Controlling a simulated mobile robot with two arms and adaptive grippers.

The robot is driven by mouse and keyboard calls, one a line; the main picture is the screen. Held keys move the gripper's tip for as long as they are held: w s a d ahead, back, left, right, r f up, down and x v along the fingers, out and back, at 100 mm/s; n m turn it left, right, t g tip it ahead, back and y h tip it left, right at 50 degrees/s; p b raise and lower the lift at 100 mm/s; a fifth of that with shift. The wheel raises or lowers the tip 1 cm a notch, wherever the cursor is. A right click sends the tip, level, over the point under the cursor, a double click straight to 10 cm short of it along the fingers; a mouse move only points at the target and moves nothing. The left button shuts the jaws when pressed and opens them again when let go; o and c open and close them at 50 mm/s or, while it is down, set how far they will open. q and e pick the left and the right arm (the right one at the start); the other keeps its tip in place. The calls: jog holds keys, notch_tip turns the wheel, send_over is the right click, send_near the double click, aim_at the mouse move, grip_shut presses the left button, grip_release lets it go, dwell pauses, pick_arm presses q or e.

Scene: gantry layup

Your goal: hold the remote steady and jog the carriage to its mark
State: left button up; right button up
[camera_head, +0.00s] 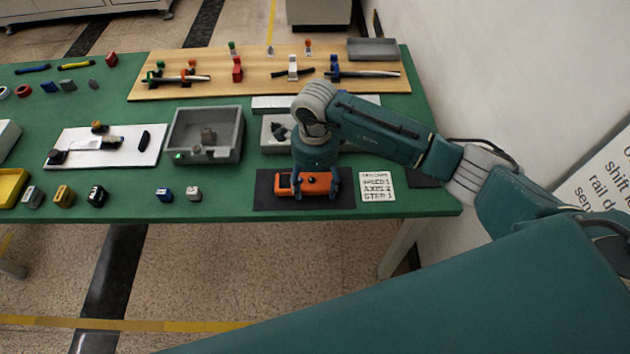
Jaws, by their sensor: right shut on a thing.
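The orange remote (310,186) lies on a dark mat (264,201) at the front right of the green table. My right gripper (307,186) reaches down over it from the right and is shut on it, with a finger at each end. A small dark button shows on its top face. A white card with printed lines (377,188) lies just right of the mat. I cannot tell for sure which piece is the carriage; a wooden board with rods and coloured clamps (210,62) lies at the back. My left gripper is not in view.
A grey open box (170,144) with a small block in it stands left of my right arm. A white plate with small parts (85,160) lies further left. Several small blocks (96,196) line the front edge. A yellow tray (8,188) sits at the far left.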

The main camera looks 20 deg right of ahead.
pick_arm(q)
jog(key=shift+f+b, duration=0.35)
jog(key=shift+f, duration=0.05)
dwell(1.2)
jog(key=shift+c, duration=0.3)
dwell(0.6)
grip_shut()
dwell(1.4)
